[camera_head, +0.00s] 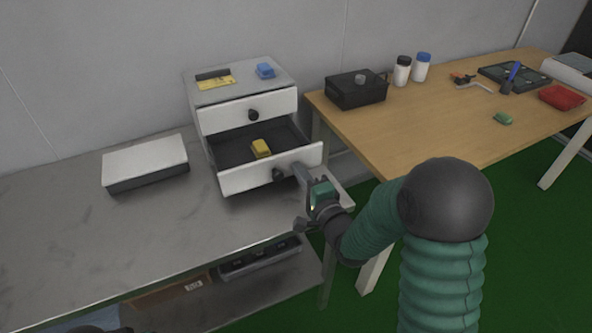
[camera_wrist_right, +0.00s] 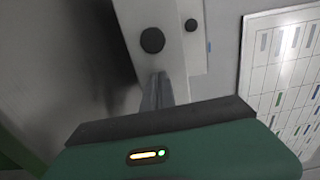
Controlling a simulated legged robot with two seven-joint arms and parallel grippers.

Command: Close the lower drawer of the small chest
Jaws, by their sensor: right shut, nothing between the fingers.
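The small chest (camera_head: 203,145) stands on the grey bench against the wall. Its lower drawer (camera_head: 240,181) is pulled out, with a yellow block (camera_head: 261,148) inside. Its upper drawer (camera_head: 228,116) is shut. My right gripper (camera_head: 299,172) is shut and empty at the right part of the lower drawer's front, close to the dark round knob (camera_head: 279,175). In the right wrist view the shut fingers (camera_wrist_right: 157,88) point at the white drawer front just below the knob (camera_wrist_right: 152,40). I cannot tell whether they touch it.
A blue block (camera_head: 265,71) and a yellow label lie on the chest. A white-topped box (camera_head: 145,162) sits left of it. The wooden table (camera_head: 420,125) to the right holds a black box (camera_head: 356,90), bottles and a red tray (camera_head: 562,97). The bench front is clear.

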